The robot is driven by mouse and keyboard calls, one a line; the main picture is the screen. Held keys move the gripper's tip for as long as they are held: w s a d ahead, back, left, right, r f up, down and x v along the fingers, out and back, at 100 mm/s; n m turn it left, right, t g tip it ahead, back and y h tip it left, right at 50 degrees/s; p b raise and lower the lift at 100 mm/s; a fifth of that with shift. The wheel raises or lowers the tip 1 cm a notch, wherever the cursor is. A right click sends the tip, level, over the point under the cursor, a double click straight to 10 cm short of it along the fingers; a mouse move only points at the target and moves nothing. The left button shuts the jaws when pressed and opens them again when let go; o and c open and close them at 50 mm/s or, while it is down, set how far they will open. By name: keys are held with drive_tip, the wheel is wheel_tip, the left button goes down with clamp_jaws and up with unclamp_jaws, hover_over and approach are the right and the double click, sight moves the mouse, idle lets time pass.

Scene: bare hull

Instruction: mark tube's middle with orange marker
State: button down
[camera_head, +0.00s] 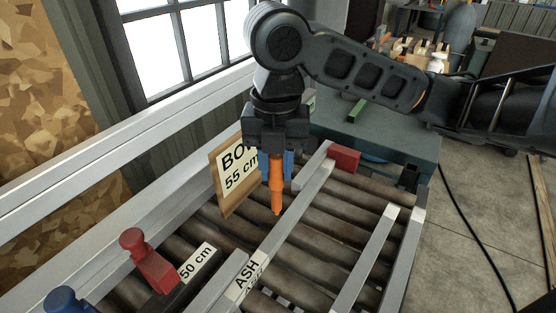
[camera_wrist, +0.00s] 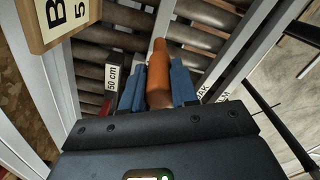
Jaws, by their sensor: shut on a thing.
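My gripper (camera_head: 276,164) is shut on an orange marker (camera_head: 277,192), its blue fingers on either side of it. The marker points down, its tip above the brown cylinders (camera_head: 318,222) near the long grey rail. In the wrist view the marker (camera_wrist: 159,72) sits between the blue fingers (camera_wrist: 157,90), with brown cylinders (camera_wrist: 195,38) beyond it. The cylinders lie side by side across the metal frame. I cannot tell which of them is the tube, or whether any bears a mark. The marker's tip looks clear of them.
A wooden sign (camera_head: 236,176) reading "55 cm" stands just left of my gripper. A red-handled stop (camera_head: 148,262) is beside a "50 cm" bar (camera_head: 197,262). A rail labelled "ASH" (camera_head: 248,281) runs beneath the marker. A red block (camera_head: 344,157) sits at the far end.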

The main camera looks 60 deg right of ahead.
sight(277, 189)
drive_tip(key=shift+f+b, duration=2.05)
drive_tip(key=shift+f, duration=0.9)
drive_tip(key=shift+f+b, duration=0.55)
drive_tip(key=shift+b, duration=0.05)
drive_tip(key=shift+r, duration=0.1)
